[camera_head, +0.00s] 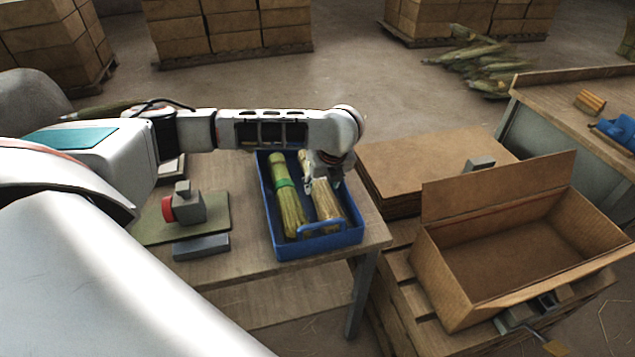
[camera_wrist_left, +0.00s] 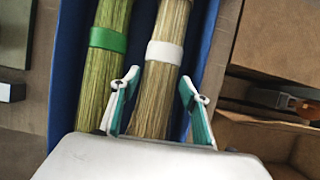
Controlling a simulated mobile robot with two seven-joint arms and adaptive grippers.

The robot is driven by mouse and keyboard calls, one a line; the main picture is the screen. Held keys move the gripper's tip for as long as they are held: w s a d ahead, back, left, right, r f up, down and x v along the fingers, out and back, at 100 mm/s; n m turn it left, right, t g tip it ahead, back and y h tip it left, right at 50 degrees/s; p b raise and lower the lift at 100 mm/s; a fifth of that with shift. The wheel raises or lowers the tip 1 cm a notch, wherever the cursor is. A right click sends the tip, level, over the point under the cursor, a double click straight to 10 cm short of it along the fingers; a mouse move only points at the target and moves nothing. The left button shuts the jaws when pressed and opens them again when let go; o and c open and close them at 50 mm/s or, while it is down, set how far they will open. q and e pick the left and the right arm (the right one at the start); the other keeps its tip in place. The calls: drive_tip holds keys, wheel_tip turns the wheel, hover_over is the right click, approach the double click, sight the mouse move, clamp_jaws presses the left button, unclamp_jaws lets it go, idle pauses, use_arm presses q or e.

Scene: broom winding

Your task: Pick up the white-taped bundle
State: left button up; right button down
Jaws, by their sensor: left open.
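The white-taped bundle (camera_head: 328,207) lies in the blue tray (camera_head: 262,200) on the table, right of the green-taped bundle (camera_head: 290,205). In the left wrist view the white-taped bundle (camera_wrist_left: 160,75) runs upright in the picture, with its white band (camera_wrist_left: 165,52) ahead of the fingertips. My left gripper (camera_head: 324,184) is over the tray at the white-taped bundle. In the left wrist view its open fingers (camera_wrist_left: 158,85) stand either side of this bundle. The left finger is over the gap beside the green-taped bundle (camera_wrist_left: 97,80). I cannot tell whether they touch. My right gripper is not in view.
An open cardboard box (camera_head: 530,240) stands right of the table on a pallet, with flat cardboard (camera_head: 430,160) behind it. A grey and red tool (camera_head: 185,206) sits on a mat left of the tray. The tray's walls close in around the bundles.

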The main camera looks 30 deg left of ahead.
sight(322, 187)
use_arm(q)
drive_tip(key=x, duration=0.4)
drive_tip(key=shift+b, duration=0.4)
drive_tip(key=c, duration=0.9)
